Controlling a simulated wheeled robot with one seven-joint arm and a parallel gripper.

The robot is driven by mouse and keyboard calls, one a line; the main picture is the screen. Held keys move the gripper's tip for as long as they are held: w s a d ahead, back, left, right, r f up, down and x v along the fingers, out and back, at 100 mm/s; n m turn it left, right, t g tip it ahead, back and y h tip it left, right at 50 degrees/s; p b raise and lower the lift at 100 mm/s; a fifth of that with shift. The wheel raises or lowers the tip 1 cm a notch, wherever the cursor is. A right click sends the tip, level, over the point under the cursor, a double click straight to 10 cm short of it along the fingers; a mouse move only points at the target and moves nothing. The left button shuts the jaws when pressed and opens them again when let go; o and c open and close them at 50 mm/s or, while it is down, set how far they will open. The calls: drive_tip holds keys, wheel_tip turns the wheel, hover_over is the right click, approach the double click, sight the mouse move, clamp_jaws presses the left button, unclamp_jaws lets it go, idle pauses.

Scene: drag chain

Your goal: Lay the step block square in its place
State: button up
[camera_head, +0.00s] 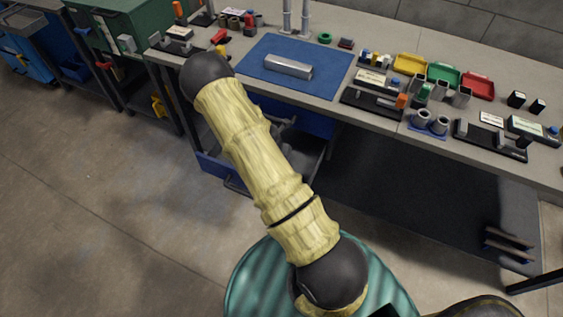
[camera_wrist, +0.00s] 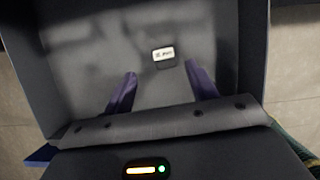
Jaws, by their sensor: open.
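My gripper (camera_wrist: 160,70) shows in the wrist view with its two purple fingers spread apart and nothing held between them. It is over the inside of a grey-walled drawer or bin (camera_wrist: 85,75). A small dark block with a white label (camera_wrist: 163,54) lies in there, just beyond and between the fingertips; I cannot tell whether it is the step block. In the head view a silver rectangular bar (camera_head: 288,67) lies on a blue mat (camera_head: 327,82) on the bench. My arm hides part of the area under the bench edge, and my gripper is not clear there.
An open drawer (camera_head: 235,180) juts out below the bench. Fixtures and several cups crowd the bench right of the mat, with yellow (camera_head: 411,63), green (camera_head: 444,74) and red (camera_head: 478,84) trays behind. The mat around the bar is clear.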

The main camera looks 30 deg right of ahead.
drive_tip(key=shift+x, duration=1.1)
drive_tip(key=shift+s+p+x, duration=0.2)
drive_tip(key=shift+x, duration=1.1)
drive_tip(key=shift+s+p+x, duration=0.15)
drive_tip(key=shift+x, duration=1.2)
drive_tip(key=shift+d, duration=0.15)
clamp_jaws()
drive_tip(key=shift+r, duration=0.1)
wheel_tip(320, 180, up, 10)
drive_tip(key=p, duration=0.7)
